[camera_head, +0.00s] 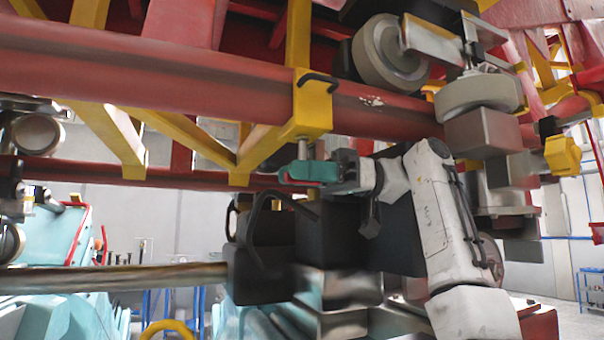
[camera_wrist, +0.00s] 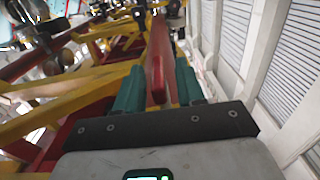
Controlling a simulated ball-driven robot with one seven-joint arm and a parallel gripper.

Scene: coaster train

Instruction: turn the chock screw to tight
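A yellow clamp-like block (camera_head: 311,105) with a black handle (camera_head: 318,80) sits on the red rail in the head view; I take it for the chock. A short grey shaft (camera_head: 303,149), probably its screw, hangs from its underside. My gripper (camera_head: 300,172) has teal fingers at the lower end of this shaft, and the finger hides what is behind it. In the wrist view my gripper (camera_wrist: 158,92) has its fingers apart, with a narrow red piece (camera_wrist: 157,78) showing between them. I cannot tell whether it is part of the screw or whether the fingers touch anything.
A thick red rail (camera_head: 190,85) runs above my arm. Yellow struts (camera_head: 195,138) stand left of the gripper. Grey wheels (camera_head: 388,55) and metal blocks (camera_head: 482,132) are up to the right. A pale slatted wall (camera_wrist: 290,70) shows at the right in the wrist view.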

